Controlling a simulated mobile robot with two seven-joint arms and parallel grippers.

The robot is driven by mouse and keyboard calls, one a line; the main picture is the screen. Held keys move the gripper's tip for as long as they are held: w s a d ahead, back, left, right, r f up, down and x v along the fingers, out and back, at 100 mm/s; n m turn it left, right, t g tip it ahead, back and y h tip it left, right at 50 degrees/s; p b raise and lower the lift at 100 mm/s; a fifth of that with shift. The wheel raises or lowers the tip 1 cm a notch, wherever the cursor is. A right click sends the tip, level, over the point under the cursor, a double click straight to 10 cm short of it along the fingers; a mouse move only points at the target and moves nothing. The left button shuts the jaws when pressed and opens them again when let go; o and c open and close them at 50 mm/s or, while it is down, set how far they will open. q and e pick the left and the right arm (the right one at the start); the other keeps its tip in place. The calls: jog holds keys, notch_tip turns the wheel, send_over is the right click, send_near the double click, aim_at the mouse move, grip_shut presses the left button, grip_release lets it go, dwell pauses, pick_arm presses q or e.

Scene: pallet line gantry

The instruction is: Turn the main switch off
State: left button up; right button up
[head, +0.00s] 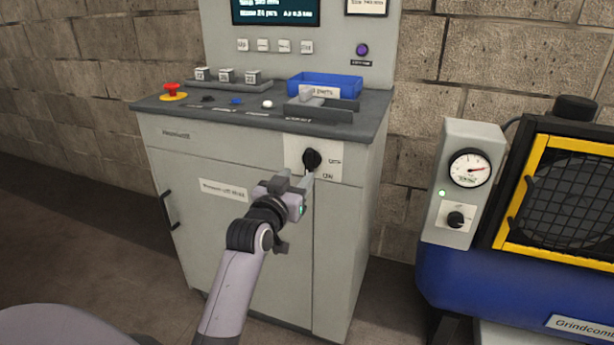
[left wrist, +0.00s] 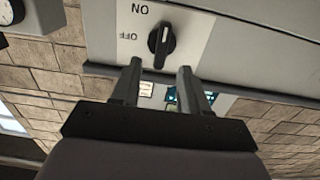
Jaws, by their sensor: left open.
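The main switch is a black rotary knob (head: 312,159) on a pale plate on the grey cabinet's front, with OFF and ON labels to its right. The knob also shows in the left wrist view (left wrist: 161,41), where the picture is upside down; its white mark points up, towards the ON label's side. My left gripper (head: 300,177) is open and empty just below the knob in the head view. In the left wrist view its two fingertips (left wrist: 160,67) point at the knob, one to each side, apart from it. My right gripper is not in view.
The grey cabinet (head: 230,255) has a console top with a red emergency button (head: 172,90) and a blue bin (head: 325,82). To the right stands a blue compressor (head: 470,285) with a gauge box (head: 466,185). Floor shows between them.

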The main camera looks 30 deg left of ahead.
aim_at(307, 163)
pick_arm(q)
jog(key=shift+b+x, duration=0.45)
jog(key=shift+x, duration=3.15)
jog(key=shift+a+r, duration=0.15)
jog(key=shift+r, duration=0.05)
jog(key=shift+c, duration=0.3)
grip_shut()
